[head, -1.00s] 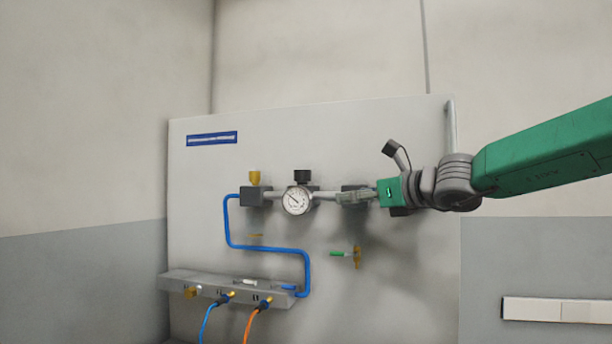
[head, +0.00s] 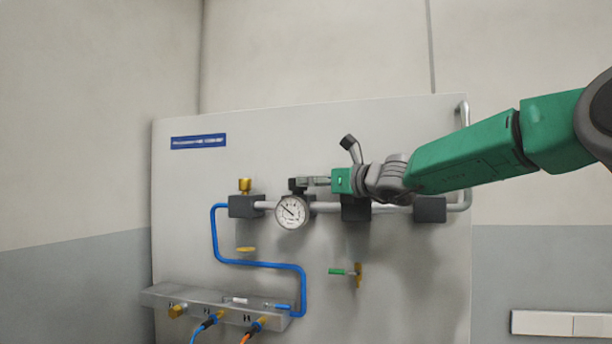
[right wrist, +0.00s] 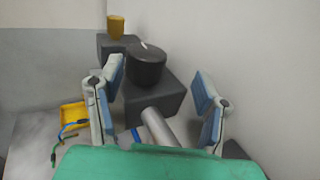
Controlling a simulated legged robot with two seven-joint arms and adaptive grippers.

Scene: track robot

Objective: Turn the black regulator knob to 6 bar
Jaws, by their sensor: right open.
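The black regulator knob (head: 297,184) sits on top of the regulator on the pipe, above a round white gauge (head: 293,211). The gauge's needle points to the upper left; its numbers are too small to read. My right gripper (head: 315,182) comes in from the right at knob height, partly covering the knob. In the right wrist view the knob (right wrist: 146,66), with a white mark on top, stands on a dark block (right wrist: 155,100). My open gripper (right wrist: 158,80) has a finger on each side, the knob closer to the left finger. Contact cannot be told. My left gripper is out of view.
A brass cap (head: 245,185) stands on the block left of the gauge. A green-handled valve (head: 345,272) and a blue hose (head: 260,258) lie below. A grey manifold (head: 160,295) with hoses juts out at lower left.

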